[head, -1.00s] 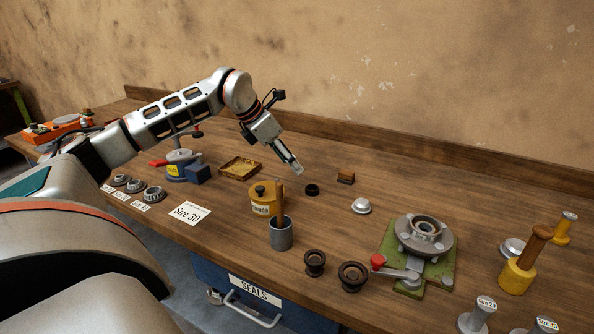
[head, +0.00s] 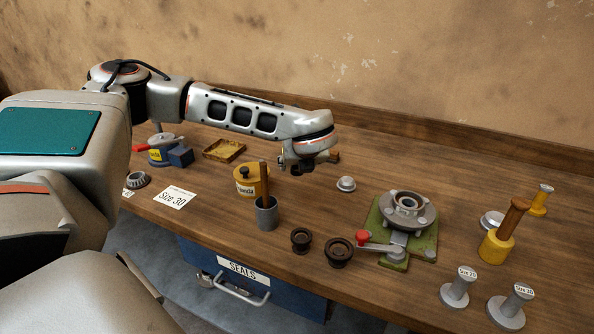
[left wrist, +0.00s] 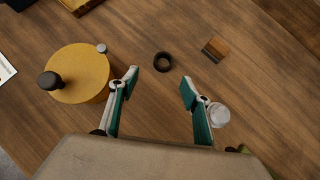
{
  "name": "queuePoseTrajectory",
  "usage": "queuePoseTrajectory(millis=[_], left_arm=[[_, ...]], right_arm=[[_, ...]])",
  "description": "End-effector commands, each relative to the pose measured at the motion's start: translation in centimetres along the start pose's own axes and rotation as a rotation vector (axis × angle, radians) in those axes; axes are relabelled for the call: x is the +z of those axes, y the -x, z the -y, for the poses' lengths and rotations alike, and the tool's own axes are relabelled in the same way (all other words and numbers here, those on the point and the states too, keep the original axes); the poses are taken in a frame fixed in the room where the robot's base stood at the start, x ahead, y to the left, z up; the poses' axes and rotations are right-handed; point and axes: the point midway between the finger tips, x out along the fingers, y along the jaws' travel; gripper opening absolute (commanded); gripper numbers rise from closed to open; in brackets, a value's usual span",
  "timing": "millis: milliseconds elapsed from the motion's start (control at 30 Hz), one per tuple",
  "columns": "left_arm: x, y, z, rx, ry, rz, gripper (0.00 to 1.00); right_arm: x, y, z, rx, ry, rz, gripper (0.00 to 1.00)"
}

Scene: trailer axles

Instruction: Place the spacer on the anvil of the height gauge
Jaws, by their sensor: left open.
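A small black ring (left wrist: 163,62), which looks like the spacer, lies flat on the wooden bench in the left wrist view. In the head view it is hidden behind my arm. My left gripper (left wrist: 160,84) is open and empty above the bench, fingers pointing down; the ring shows just beyond and between its fingertips, not touched. In the head view the gripper (head: 297,164) is partly hidden by its wrist. A blue-based device with a round grey top and red lever (head: 160,150), possibly the height gauge, stands at the left. My right gripper is not in view.
A yellow tin (head: 250,182) and a grey cup (head: 266,215) stand left of the gripper. A brown block (left wrist: 215,48) and a pale dome (head: 346,184) lie right of the ring. A green-based fixture (head: 405,225) and two dark rings (head: 320,247) are nearer the front.

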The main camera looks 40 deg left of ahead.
Motion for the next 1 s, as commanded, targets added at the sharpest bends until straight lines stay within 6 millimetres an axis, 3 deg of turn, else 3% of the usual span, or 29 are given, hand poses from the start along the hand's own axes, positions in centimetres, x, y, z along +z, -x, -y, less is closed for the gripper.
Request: queuePoseTrajectory(millis=[367, 700, 1000], left_arm=[[0.3, -2.9, -0.1, 0.009, 0.028, 0.022, 0.48], [0.5, -7.3, 0.6, 0.008, 0.026, 0.019, 0.48], [0.7, -7.8, 0.6, 0.006, 0.026, 0.02, 0.48]], right_arm=[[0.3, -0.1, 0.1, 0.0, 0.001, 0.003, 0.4], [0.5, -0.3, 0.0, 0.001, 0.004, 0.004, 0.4], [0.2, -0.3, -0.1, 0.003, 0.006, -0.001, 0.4]])
